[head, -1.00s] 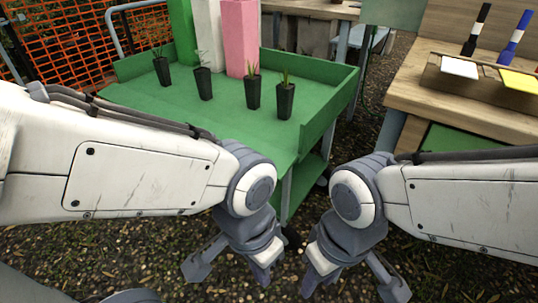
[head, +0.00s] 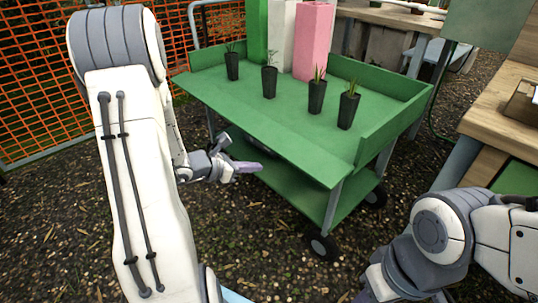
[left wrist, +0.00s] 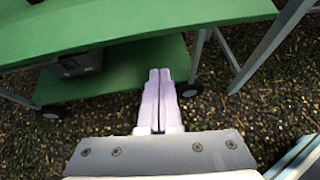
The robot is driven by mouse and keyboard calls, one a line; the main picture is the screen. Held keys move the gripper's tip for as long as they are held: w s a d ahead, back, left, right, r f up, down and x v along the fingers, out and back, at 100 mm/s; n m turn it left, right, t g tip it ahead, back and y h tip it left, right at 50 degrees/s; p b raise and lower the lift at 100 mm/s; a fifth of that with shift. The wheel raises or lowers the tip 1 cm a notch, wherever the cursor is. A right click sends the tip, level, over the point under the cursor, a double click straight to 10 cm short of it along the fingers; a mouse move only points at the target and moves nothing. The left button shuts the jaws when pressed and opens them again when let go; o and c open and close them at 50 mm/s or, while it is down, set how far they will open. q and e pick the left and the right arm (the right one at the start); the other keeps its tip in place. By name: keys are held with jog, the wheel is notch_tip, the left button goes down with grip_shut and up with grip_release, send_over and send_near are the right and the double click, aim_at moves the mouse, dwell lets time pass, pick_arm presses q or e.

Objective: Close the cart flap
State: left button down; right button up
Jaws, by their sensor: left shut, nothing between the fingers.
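The green cart (head: 290,115) stands in the middle of the head view. Its flap (head: 255,135) appears to be the strip along the near side, lying out roughly level with the top; the cart's far-left and right sides have raised walls. My left gripper (head: 252,168) is shut and empty, low beside the near side, below the flap's edge. In the left wrist view its closed fingers (left wrist: 158,98) point toward the lower green shelf (left wrist: 120,72), with the flap's edge (left wrist: 130,25) above them. I cannot tell any contact. My right gripper is outside the frame.
Several potted seedlings (head: 316,92) and a pink block (head: 313,42), a white block (head: 281,40) and a green block (head: 256,30) stand on the cart. A wooden bench (head: 500,110) is at the right. Orange mesh fence (head: 40,100) is at the left. Gravel ground is free in front.

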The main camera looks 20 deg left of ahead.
pick_arm(q)
jog(key=w+d+f+n+b, duration=0.1)
jog(key=w+d+f+b, duration=0.1)
jog(key=w+f+b, duration=0.5)
jog(key=shift+y, duration=0.4)
jog(key=shift+w+a+r+p, duration=0.15)
jog(key=shift+r+p, duration=0.45)
jog(key=shift+r, duration=0.35)
jog(key=shift+a+r+p, duration=0.2)
jog(key=shift+r+p, duration=0.4)
jog(key=shift+r, duration=0.4)
jog(key=shift+w+a+r+p, duration=0.15)
jog(key=shift+r+p, duration=0.45)
jog(key=shift+r, duration=0.35)
jog(key=shift+t, duration=0.3)
